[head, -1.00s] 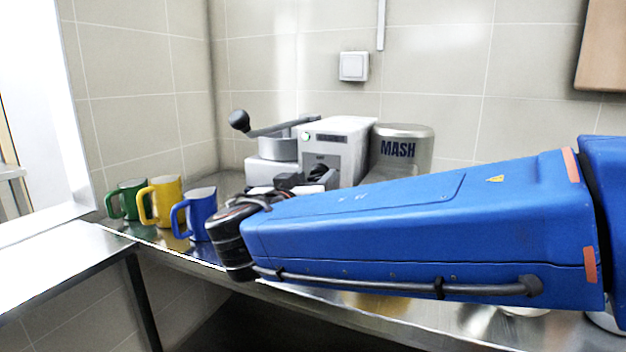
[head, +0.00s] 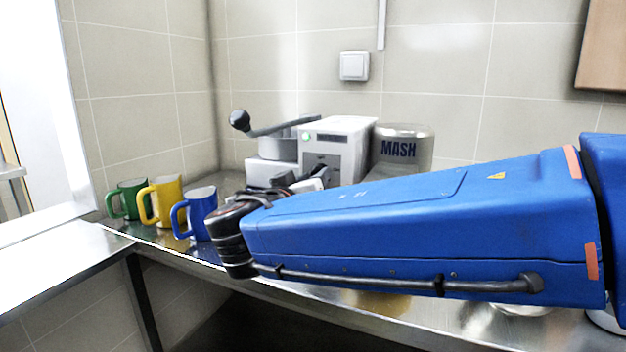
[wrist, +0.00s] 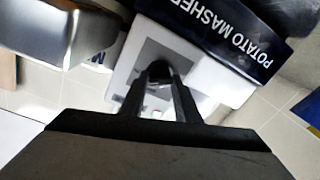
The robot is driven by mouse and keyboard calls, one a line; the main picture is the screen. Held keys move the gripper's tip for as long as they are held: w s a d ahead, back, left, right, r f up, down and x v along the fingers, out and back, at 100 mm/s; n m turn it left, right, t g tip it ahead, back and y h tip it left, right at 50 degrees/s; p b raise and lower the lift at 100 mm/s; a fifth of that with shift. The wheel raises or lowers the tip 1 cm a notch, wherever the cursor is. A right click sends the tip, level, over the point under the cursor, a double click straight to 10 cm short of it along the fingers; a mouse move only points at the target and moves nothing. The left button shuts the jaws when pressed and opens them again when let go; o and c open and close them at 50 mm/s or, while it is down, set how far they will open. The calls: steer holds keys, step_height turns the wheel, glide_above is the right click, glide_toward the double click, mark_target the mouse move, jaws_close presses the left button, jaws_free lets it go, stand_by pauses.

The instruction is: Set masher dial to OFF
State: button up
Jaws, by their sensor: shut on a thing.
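The potato masher (head: 345,134) is a white box machine with a small green light on its front, standing at the back of the counter. In the wrist view its dark label strip (wrist: 232,35) reads POTATO MASHER. My gripper (wrist: 160,78) is at the white front panel, its two dark fingers shut on a small dark dial (wrist: 158,68). The fingers cover most of the dial, and I cannot read its setting. In the head view my gripper (head: 318,176) is in front of the machine's lower front, partly hidden by my wrist.
A metal canister marked MASH (head: 403,147) stands right of the machine. A lever with a black ball (head: 240,120) sticks out left. Green (head: 128,198), yellow (head: 163,200) and blue (head: 201,212) mugs stand left of my wrist, the blue one close to it.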

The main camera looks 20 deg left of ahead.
steer(key=n, duration=1.1)
steer(key=shift+a+r+h, duration=0.1)
steer(key=shift+a+h, duration=0.05)
steer(key=shift+h, duration=0.15)
stand_by(0.4)
steer(key=o, duration=1)
steer(key=s, duration=1.1)
steer(key=s+a+r, duration=0.1)
steer(key=s, duration=0.5)
steer(key=shift+s, duration=0.15)
steer(key=shift+s, duration=0.1)
